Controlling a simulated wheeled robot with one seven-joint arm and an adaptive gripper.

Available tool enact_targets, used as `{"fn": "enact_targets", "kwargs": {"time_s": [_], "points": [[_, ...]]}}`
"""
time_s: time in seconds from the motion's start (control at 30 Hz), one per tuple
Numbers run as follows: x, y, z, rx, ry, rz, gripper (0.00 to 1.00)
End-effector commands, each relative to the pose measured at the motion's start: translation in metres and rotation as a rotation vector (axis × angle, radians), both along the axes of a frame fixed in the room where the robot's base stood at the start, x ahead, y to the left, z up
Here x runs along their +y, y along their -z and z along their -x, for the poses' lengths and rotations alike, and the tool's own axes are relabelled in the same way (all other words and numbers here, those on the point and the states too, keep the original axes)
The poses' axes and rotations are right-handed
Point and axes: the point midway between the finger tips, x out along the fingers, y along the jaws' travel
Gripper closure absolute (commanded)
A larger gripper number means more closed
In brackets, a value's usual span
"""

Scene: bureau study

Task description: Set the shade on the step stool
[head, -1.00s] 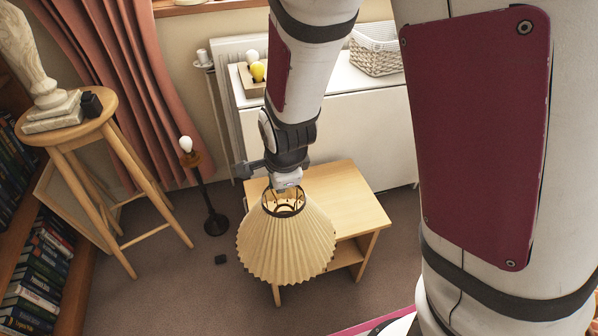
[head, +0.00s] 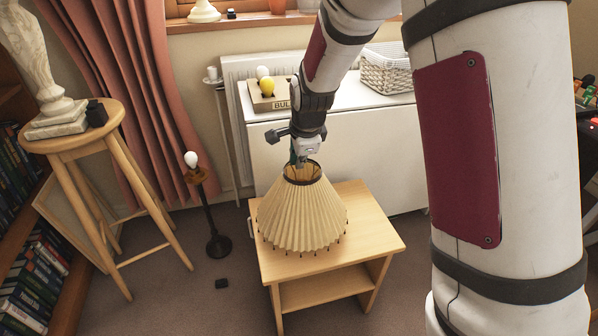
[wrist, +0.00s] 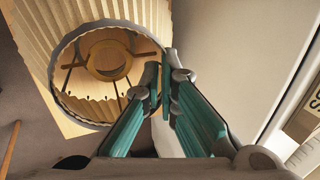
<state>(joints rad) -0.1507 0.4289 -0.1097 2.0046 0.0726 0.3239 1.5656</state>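The pleated cream shade (head: 303,215) is upright over the left part of the wooden step stool's top (head: 372,232). Its lower edge looks at or very near the top; I cannot tell whether it bears its weight there. My gripper (head: 301,163) is at the shade's upper rim. In the wrist view, the fingers (wrist: 164,85) are close together, one on each side of the rim of the shade (wrist: 30,25), pinching it. Through the shade's top opening I see its inner ring and pale wood below.
A lamp base with a bare bulb (head: 208,205) stands on the floor to the left, near a tall stool (head: 72,140) bearing a sculpture. A white cabinet (head: 340,150) stands behind the step stool.

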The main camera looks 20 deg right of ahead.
Motion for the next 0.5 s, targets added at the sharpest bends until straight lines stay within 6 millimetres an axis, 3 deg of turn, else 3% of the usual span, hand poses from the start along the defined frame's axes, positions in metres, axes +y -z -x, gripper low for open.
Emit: {"fn": "enact_targets", "kwargs": {"time_s": [0.2, 0.5], "points": [[0.0, 0.03, 0.001, 0.002, 0.0, 0.0, 1.0], [0.0, 0.031, 0.0, 0.0, 0.0, 0.0, 1.0]]}}
